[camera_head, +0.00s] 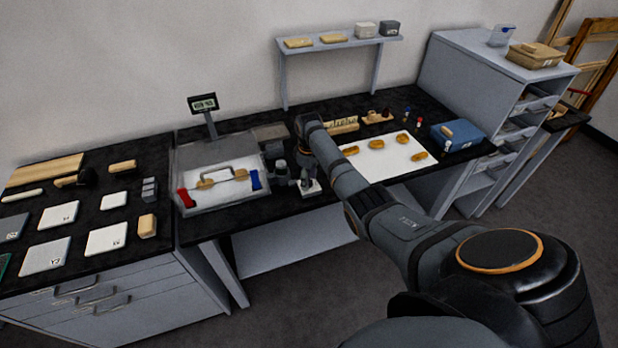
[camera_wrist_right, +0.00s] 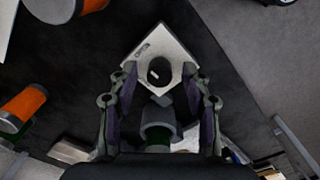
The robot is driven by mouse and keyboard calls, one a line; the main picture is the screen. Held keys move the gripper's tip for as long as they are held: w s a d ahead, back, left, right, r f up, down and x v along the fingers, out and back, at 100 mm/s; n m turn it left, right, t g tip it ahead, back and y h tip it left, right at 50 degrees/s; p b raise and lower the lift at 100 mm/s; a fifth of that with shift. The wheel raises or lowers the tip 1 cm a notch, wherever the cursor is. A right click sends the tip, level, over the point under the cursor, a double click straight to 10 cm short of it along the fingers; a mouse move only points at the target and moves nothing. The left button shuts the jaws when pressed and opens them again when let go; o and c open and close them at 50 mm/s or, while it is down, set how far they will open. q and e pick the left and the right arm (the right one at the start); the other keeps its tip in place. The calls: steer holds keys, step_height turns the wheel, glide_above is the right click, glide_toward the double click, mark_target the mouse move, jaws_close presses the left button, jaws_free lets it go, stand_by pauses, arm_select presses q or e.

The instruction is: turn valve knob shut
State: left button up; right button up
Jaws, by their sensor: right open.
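A pale square plate (camera_wrist_right: 150,48) with a dark round opening or knob top at its middle and a small light mark in it shows in the right wrist view; I take the dark part to be the valve knob (camera_wrist_right: 155,73). My right gripper (camera_wrist_right: 160,70) is open, with one finger on each side of the knob; I cannot tell whether they touch it. In the head view the pale plate (camera_head: 312,188) sits at the front of the black bench, with my right gripper (camera_head: 304,178) over it and the knob largely hidden. My left gripper is not in view.
Left of the plate stands a grey tray (camera_head: 222,203) with red and blue handles and a display on a post (camera_head: 203,103). Right of my arm lies a white sheet (camera_head: 365,165) with several tan pieces, near a blue box (camera_head: 457,136). A shelf (camera_head: 340,46) is behind.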

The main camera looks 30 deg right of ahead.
jaws_close()
stand_by(0.3)
steer(key=n+p, duration=0.1)
steer(key=n, duration=0.2)
steer(key=shift+r+n+p, duration=0.1)
steer(key=shift+n+p, duration=0.3)
steer(key=n+p, duration=0.1)
steer(key=n, duration=0.3)
steer(key=shift+n, duration=0.3)
steer(key=n, duration=0.4)
steer(key=shift+w, duration=0.1)
steer(key=n, duration=0.5)
steer(key=shift+n, duration=0.3)
